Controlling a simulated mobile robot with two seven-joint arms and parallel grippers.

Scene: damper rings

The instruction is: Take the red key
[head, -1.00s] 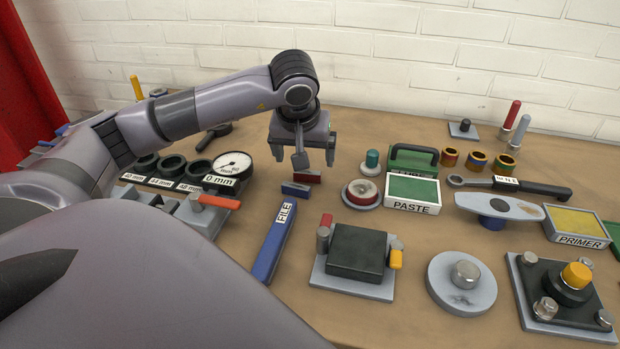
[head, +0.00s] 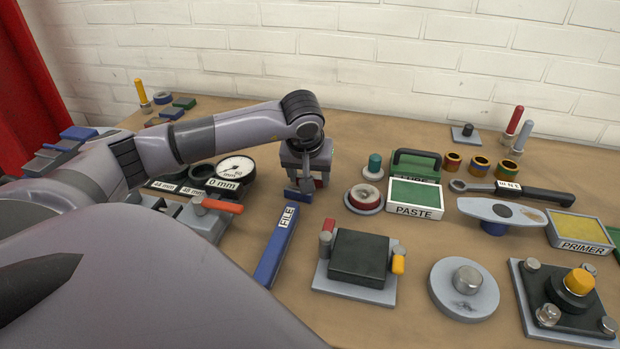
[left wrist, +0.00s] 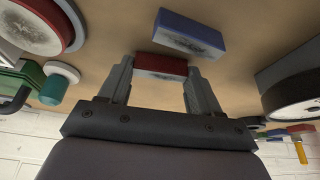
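The red key (head: 319,183) is a small red block lying on the table, mostly hidden behind my left gripper in the head view. In the left wrist view the red key (left wrist: 161,66) lies between the fingertips. My left gripper (head: 307,190) is lowered over it and open, with a finger (left wrist: 120,80) near each end of the block; whether they touch it is unclear. A blue block (head: 298,195) lies just in front, apart from the red one; it also shows in the left wrist view (left wrist: 190,33). My right gripper is not in view.
A blue file (head: 276,246) lies in front. The green paste box (head: 415,196) is farther right. Bare table lies behind the gripper.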

